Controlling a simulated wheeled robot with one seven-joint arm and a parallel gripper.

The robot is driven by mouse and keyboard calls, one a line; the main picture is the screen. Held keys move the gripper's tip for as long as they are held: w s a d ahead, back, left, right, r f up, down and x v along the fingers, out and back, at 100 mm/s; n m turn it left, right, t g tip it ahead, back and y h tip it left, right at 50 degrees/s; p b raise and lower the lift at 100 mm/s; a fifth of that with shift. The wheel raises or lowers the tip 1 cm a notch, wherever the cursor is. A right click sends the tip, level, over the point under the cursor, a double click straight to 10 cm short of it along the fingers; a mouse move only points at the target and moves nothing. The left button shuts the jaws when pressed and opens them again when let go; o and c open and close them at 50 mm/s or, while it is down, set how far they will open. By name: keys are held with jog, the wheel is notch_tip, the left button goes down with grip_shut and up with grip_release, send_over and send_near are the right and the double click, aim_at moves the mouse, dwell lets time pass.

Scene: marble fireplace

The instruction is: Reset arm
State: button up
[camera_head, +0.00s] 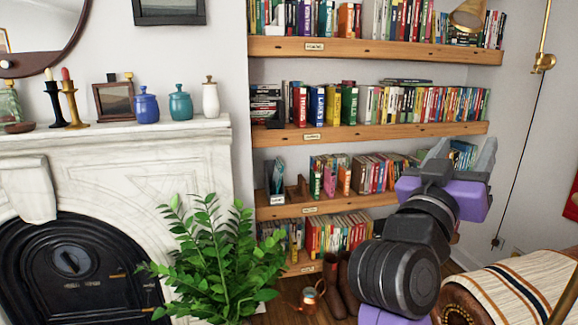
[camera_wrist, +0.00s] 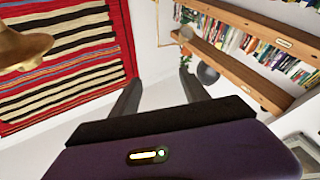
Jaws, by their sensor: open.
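My gripper (camera_head: 465,157) is raised at the right of the head view, in front of the bookshelves. Its two grey fingers point up and stand apart. In the wrist view my gripper (camera_wrist: 158,90) shows both dark fingers spread, with nothing between them but pale wall behind. My gripper touches nothing that I can see.
Wooden shelves (camera_head: 385,130) full of books stand behind my arm. A marble fireplace (camera_head: 130,165) with jars is at the left, a leafy plant (camera_head: 215,262) in front. A striped-covered seat (camera_head: 520,290) is at lower right. A brass lamp (camera_wrist: 25,48) hangs near a red striped textile (camera_wrist: 75,25).

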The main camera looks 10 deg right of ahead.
jog(key=w+a+f+n+t+y, duration=0.1)
jog(key=a+f+n+t+y, duration=0.8)
jog(key=f, duration=0.3)
jog(key=s+a+f+n+y, duration=0.2)
jog(key=s+a+f+y, duration=0.1)
jog(key=f+y, duration=0.15)
jog(key=s+a+f+n+y, duration=0.2)
jog(key=s+a+f+y, duration=0.15)
jog(key=f, duration=0.25)
jog(key=s+f+m+g, duration=0.1)
jog(key=s+f, duration=0.4)
jog(key=s, duration=0.5)
jog(key=s+f+m+g+y, duration=0.1)
jog(key=s+f, duration=0.4)
jog(key=s, duration=0.6)
jog(key=s+f+m+g, duration=0.2)
jog(key=s+f+g, duration=0.2)
jog(key=s, duration=0.6)
jog(key=shift+s+f+m+g+y, duration=0.2)
jog(key=shift+f+m+g+y, duration=0.15)
jog(key=shift+f, duration=0.6)
